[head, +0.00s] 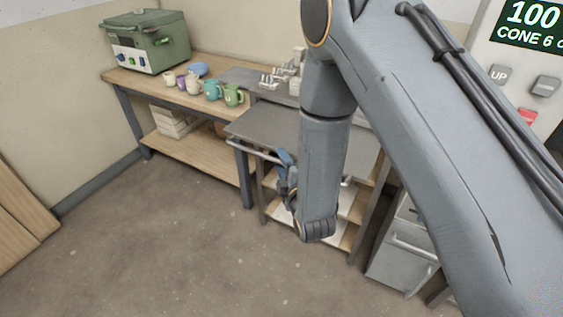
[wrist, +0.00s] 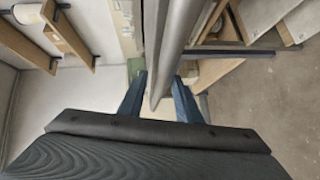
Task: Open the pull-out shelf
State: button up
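The pull-out shelf (head: 275,126) is a flat grey panel that sticks out in front of the counter, lower than the grey worktop. A light metal handle bar (head: 250,147) runs along its front edge. My gripper (head: 285,157), with blue fingers, is at the right part of this handle, partly hidden behind my arm. In the wrist view the grey bar (wrist: 168,50) runs between the two fingers (wrist: 160,80), which lie close on either side of it. The right part of the shelf is hidden by my arm.
A wooden table (head: 135,77) at the left carries several mugs (head: 213,90) and a green box-like machine (head: 147,40). Lower wooden shelves (head: 350,205) stand under the pull-out shelf. A grey drawer cabinet (head: 403,250) is at the right. The floor in front is clear.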

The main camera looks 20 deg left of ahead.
jog(key=b+v, duration=0.2)
jog(key=v, duration=0.5)
jog(key=shift+s+d, duration=0.15)
jog(key=shift+s, duration=0.2)
dwell(0.4)
